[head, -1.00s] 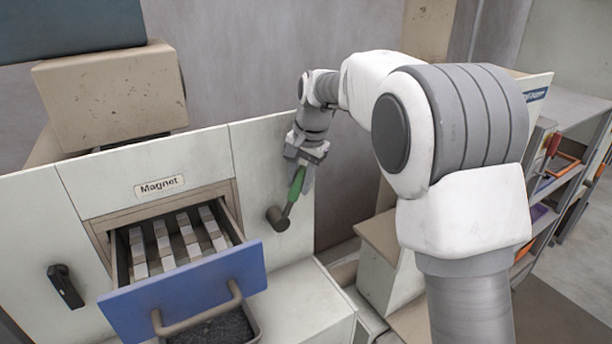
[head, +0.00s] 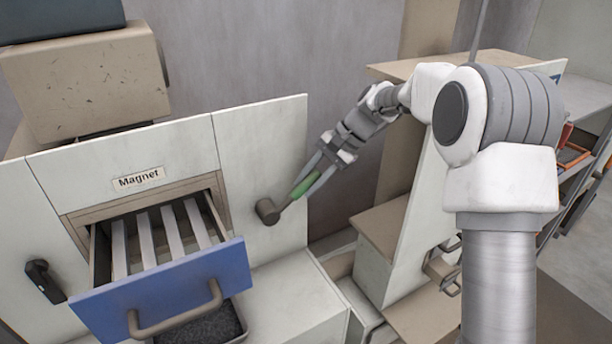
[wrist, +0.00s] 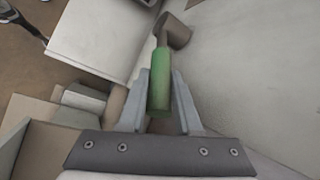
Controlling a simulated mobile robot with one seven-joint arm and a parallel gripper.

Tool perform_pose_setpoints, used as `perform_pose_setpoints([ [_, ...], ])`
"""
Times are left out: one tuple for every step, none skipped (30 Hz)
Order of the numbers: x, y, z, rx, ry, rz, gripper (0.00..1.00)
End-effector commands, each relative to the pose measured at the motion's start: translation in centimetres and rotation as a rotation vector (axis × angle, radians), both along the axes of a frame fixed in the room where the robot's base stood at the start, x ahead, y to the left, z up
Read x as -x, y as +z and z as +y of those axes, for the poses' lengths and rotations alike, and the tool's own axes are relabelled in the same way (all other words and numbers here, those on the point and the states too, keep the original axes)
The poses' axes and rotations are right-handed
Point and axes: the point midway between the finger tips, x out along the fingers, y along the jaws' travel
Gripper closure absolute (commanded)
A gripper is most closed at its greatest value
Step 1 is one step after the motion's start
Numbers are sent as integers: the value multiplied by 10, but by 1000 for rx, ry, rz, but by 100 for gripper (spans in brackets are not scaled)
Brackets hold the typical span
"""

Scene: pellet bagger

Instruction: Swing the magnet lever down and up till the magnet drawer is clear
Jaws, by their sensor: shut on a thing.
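The magnet lever has a green grip (head: 305,186) and a brown pivot hub (head: 267,211) on the cabinet front, right of the drawer. It points up and to the right. My gripper (head: 318,176) is shut on the green grip, which also shows between the fingers in the wrist view (wrist: 159,92). The blue-fronted magnet drawer (head: 165,290) is pulled out under the "Magnet" label (head: 139,179). Several pale bars (head: 146,243) lie along it, and no dark clumps show on them. Part of the drawer floor is hidden by its front.
A tray of dark grains (head: 205,328) sits below the drawer. A black handle (head: 43,281) is on the cabinet at left. A beige box (head: 85,80) stands on top. A stepped beige unit (head: 385,235) and shelves stand at right.

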Motion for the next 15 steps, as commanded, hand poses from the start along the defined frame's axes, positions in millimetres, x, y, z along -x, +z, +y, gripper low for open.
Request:
perform_pose_setpoints([
  [-1, -2, -1, -17, -4, 10, 100],
  [-1, -3, -1, -26, -3, 15, 100],
  [-2, -4, -1, -36, -3, 22, 100],
  [-2, -4, -1, -43, -4, 27, 100],
  [-2, -5, -1, -50, -3, 31, 100],
  [-2, -6, -2, -56, -3, 36, 100],
  [-1, -7, -2, -60, -2, 39, 100],
  [-1, -7, -1, -63, -2, 41, 100],
  [-1, -8, -1, -67, -2, 44, 100],
  [-1, -8, -1, -68, -1, 45, 100],
  [-1, -8, -1, -70, -2, 46, 100],
  [-1, -8, -1, -72, -2, 47, 100],
  [-1, -8, -1, -72, -1, 48, 100],
  [-1, -8, -1, -72, -1, 48, 100],
  [-1, -8, -1, -72, -1, 48, 100],
])
